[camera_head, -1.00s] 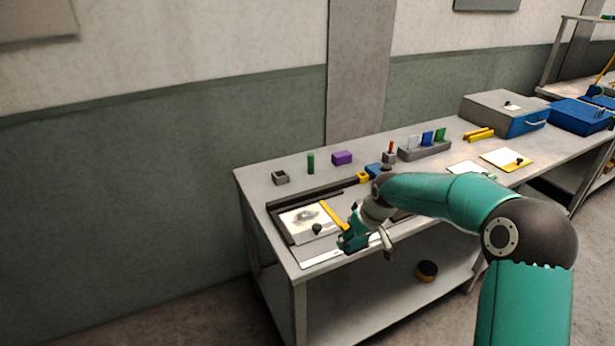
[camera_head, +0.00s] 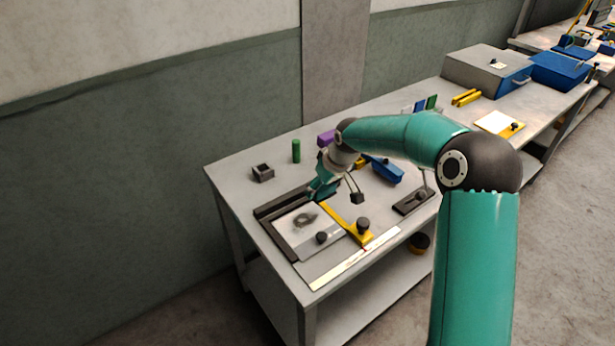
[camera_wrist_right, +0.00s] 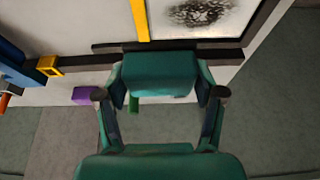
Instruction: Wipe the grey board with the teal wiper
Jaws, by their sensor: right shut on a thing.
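The grey board (camera_head: 298,238) lies in a dark frame at the near left of the bench. My right gripper (camera_head: 321,189) is at the board's back right corner, by the dark rail. It is shut on the teal wiper (camera_wrist_right: 160,73), a block between its fingers. I cannot tell whether the wiper touches anything below. My left gripper is not in view.
A yellow bar (camera_head: 343,221) with a black knob (camera_head: 363,226) runs along the board's right side. Behind stand a grey square holder (camera_head: 263,173), a green cylinder (camera_head: 296,151) and a purple block (camera_head: 326,138). A blue object (camera_head: 387,171) lies to the right.

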